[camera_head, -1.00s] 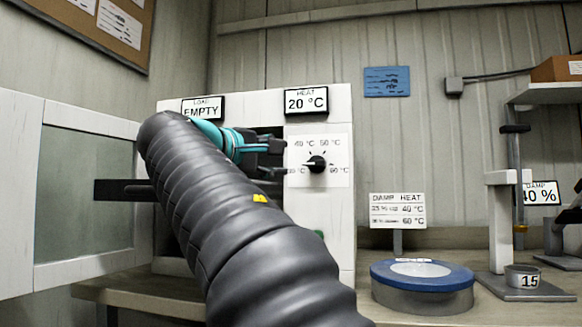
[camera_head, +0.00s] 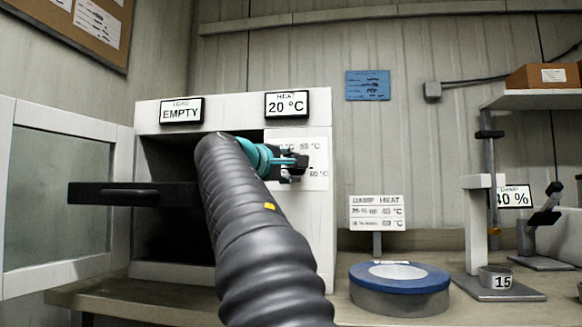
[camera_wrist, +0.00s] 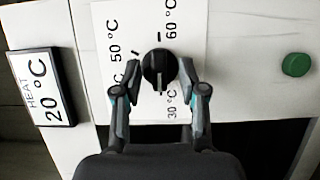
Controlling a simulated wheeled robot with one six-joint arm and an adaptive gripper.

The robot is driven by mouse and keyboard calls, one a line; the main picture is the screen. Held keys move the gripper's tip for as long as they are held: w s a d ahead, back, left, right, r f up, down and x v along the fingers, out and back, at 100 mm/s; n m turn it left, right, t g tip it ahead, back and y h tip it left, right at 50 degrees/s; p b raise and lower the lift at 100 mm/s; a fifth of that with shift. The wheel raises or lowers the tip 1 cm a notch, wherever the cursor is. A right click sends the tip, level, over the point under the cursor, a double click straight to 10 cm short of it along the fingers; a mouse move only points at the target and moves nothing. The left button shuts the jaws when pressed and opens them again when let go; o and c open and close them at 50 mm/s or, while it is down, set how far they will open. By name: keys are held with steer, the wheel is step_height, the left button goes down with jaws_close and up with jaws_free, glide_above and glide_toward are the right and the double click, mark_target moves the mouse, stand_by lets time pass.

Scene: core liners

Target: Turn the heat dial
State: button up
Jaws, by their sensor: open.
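The heat dial (camera_wrist: 159,70) is a round black knob on a white scale plate (camera_wrist: 185,20) marked in °C. In the wrist view it sits between and just ahead of the fingertips of my gripper (camera_wrist: 158,88), which is open with a finger on each side. I cannot tell whether the fingers touch it. In the head view my gripper (camera_head: 292,166) is in front of the plate and hides the dial. The heat display (camera_head: 287,104) reads 20 °C, and it also shows in the wrist view (camera_wrist: 42,88).
The oven's door (camera_head: 60,190) stands open at the left, and its dark chamber (camera_head: 165,235) looks empty. A load display (camera_head: 181,110) reads EMPTY. A green button (camera_wrist: 295,65) is beside the dial plate. A sign (camera_head: 376,213) and a blue-topped round device (camera_head: 399,290) stand at the right.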

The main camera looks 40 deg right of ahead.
steer(key=shift+c, duration=0.3)
jaws_close()
steer(key=shift+r, duration=0.1)
steer(key=m+y+p, duration=0.1)
steer(key=m+p, duration=0.1)
steer(key=m, duration=0.1)
steer(key=m+y+p, duration=0.2)
steer(key=m, duration=0.1)
steer(key=m+t+y+p, duration=0.1)
steer(key=m+p, duration=0.1)
steer(key=m, duration=0.1)
steer(key=shift+s+d+r+y, duration=0.15)
steer(key=shift+r+y, duration=0.15)
stand_by(0.6)
